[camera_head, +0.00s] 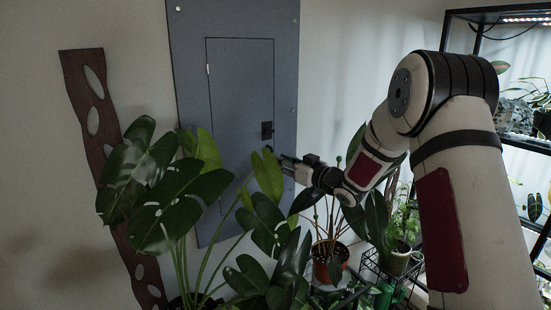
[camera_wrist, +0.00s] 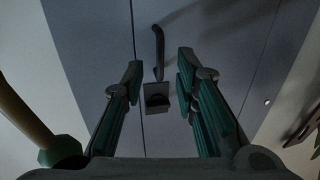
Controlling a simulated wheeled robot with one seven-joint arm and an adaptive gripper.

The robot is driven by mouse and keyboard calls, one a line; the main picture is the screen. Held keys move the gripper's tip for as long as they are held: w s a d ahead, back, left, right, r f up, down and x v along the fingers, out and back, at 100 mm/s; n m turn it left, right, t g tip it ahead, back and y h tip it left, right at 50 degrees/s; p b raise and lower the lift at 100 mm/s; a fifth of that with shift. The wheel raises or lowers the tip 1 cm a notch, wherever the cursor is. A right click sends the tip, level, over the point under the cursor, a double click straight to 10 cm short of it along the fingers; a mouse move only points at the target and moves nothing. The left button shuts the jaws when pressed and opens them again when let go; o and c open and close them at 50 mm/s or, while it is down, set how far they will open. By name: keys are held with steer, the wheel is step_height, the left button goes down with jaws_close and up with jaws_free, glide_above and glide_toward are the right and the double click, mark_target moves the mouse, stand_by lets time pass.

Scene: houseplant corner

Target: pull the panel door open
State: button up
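The grey panel door (camera_head: 240,90) is set in a larger grey panel (camera_head: 188,60) on the wall and looks shut. Its small dark latch handle (camera_head: 267,131) is on the door's right side. In the wrist view the handle (camera_wrist: 158,60) shows as a dark bar above a square plate (camera_wrist: 156,97). My gripper (camera_head: 283,160) is a little below and right of the handle in the head view. In the wrist view my gripper (camera_wrist: 160,82) is open, with the handle and plate seen between its fingers. Nothing is visibly held, and contact cannot be told.
A large-leaved plant (camera_head: 165,195) stands in front of the panel's lower left. A potted plant (camera_head: 328,262) and another pot (camera_head: 397,258) stand below my arm. A black shelf (camera_head: 480,12) is at right. A dark wooden strip (camera_head: 88,100) leans left.

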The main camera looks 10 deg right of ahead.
steer(key=shift+x, duration=1.7)
jaws_close()
